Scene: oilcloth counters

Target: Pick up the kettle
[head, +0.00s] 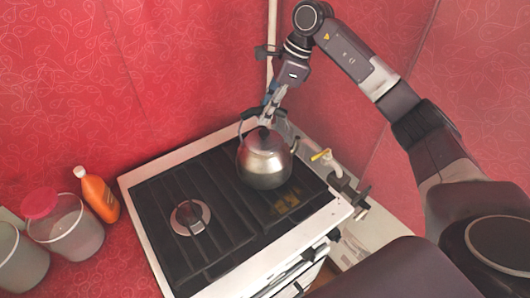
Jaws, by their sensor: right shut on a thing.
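A silver metal kettle (264,160) is at the right half of the black stove top (165,190). It looks upright, with a spout at its right side and a dark lid knob on top. I cannot tell whether its base touches the stove. My right gripper (265,117) reaches down from above and behind and is shut on the kettle's handle (243,126). The fingertips are small and partly hidden by the handle and the kettle's top. My left gripper does not show.
An orange bottle with a white cap (100,197) stands left of the stove. Beside it are a clear container with a red lid (68,228) and another pale container (20,262). A round burner (190,217) is bare. Red patterned walls close off the back.

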